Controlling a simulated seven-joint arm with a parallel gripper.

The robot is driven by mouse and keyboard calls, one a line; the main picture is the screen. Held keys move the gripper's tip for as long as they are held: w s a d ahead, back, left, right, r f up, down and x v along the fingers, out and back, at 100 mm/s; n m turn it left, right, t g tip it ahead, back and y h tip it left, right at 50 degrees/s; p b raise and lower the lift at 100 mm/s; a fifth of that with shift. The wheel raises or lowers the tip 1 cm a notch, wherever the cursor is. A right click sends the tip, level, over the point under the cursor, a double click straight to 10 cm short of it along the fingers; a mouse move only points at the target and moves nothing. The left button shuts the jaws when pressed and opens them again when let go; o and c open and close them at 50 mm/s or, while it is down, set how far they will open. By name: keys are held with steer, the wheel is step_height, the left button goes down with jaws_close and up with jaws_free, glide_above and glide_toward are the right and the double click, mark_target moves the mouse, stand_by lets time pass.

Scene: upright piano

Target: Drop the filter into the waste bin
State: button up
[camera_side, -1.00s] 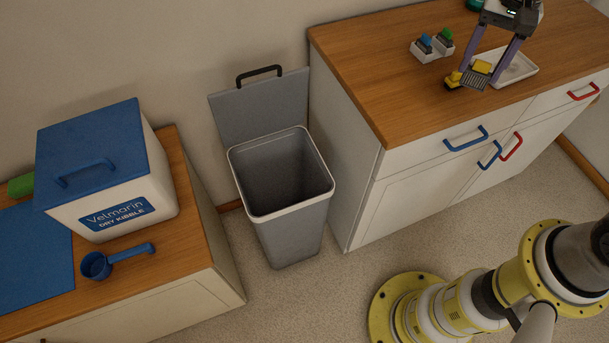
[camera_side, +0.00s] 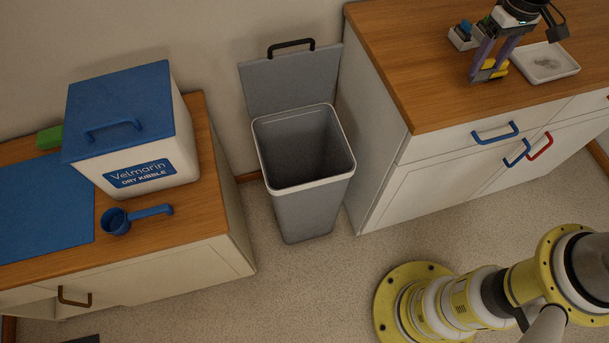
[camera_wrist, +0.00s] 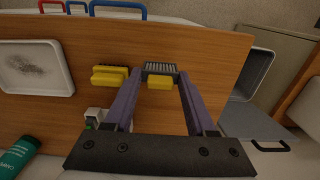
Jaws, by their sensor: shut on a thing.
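The filter is a grey ribbed block (camera_wrist: 160,68) between my fingertips in the wrist view. My gripper (camera_side: 487,74) is shut on it over the wooden counter, left of the white tray (camera_side: 568,71); fingers partly hide it in the side view. A yellow piece (camera_wrist: 160,83) shows just below the filter in the wrist view; I cannot tell if it is attached or behind. The grey waste bin (camera_side: 307,209) stands on the floor left of the counter, open, its lid (camera_side: 290,82) raised at the back. The bin (camera_wrist: 250,75) is at right in the wrist view.
Another yellow block (camera_wrist: 109,76) lies on the counter (camera_side: 415,75) beside the gripper. Small blue- and green-topped items (camera_side: 464,35) stand behind my fingers. A kibble box (camera_side: 128,125) and blue scoop (camera_side: 135,218) sit on the left cabinet. Floor separates bin and cabinet.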

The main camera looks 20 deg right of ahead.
steer(key=shift+a, duration=0.1)
stand_by(0.5)
steer(key=w+a+n, duration=0.2)
steer(key=a, duration=0.1)
steer(key=w+a+f+n, duration=0.1)
steer(key=w+a+n, duration=0.1)
steer(key=a+n, duration=0.1)
steer(key=w+a+f+n, duration=0.1)
steer(key=w+a+n, duration=0.1)
steer(key=a+n, duration=0.1)
steer(key=shift+w+a, duration=0.35)
steer(key=shift+a, duration=0.05)
steer(key=w+a+f, duration=0.3)
steer(key=a+f, duration=0.2)
steer(key=a, duration=0.3)
steer(key=w+a+f, duration=0.3)
steer(key=a+f, duration=0.1)
steer(key=a, duration=0.3)
steer(key=a+f+m, duration=0.4)
steer(key=f, duration=0.4)
steer(key=a+f+m, duration=0.3)
steer(key=f+m, duration=0.1)
steer(key=f, duration=0.4)
steer(key=shift+w+a, duration=0.4)
steer(key=shift+w, duration=0.05)
steer(key=o, duration=1.4)
